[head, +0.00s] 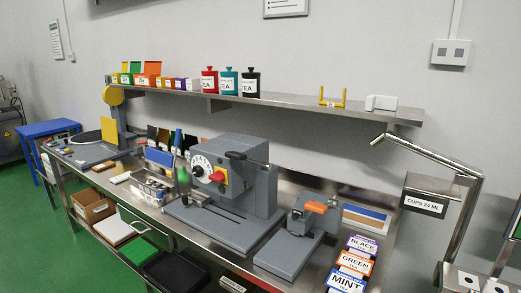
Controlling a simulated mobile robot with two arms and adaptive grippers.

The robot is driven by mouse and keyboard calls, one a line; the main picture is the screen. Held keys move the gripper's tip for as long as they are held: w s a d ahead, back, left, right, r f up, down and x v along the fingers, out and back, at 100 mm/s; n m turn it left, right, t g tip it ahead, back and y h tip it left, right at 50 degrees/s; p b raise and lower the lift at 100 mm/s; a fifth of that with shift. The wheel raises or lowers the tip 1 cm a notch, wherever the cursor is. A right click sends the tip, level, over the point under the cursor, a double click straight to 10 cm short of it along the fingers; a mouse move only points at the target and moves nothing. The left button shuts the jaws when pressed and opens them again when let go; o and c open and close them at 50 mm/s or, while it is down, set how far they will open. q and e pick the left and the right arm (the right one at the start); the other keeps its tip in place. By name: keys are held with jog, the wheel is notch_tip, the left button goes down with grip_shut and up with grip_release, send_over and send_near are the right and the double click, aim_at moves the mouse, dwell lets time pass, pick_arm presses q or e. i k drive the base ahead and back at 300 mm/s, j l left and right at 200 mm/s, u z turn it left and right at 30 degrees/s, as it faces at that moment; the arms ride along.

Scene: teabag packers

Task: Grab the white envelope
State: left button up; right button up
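I cannot pick out a white envelope for certain. A small flat white piece (120,178) lies at the table's left front edge, too small to identify. A larger flat white item (114,231) lies on the lower level beneath the table. Neither of my grippers is in view, so I cannot tell their distance from these things.
A grey machine (245,190) with a red switch stands mid-table, and a smaller grey device (292,240) is right of it. Tea packs (354,262) lie at the right end. A wall shelf (290,102) holds tea canisters. A metal arm (430,152) overhangs at right.

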aim_at(122, 177)
jog(key=j+z, duration=0.1)
jog(key=z, duration=0.3)
jog(key=i+j+z, duration=0.1)
jog(key=z, duration=0.35)
jog(key=j+z, duration=0.4)
jog(key=j, duration=0.75)
jog(key=j+z, duration=0.4)
jog(key=j, duration=1.2)
jog(key=k+j, duration=0.15)
jog(key=j, duration=0.25)
jog(key=u, duration=2.15)
jog(key=i+j, duration=0.15)
jog(key=j, duration=0.2)
jog(key=i+j, duration=0.2)
jog(key=j, duration=0.15)
jog(key=i+j, duration=0.15)
jog(key=j, duration=0.2)
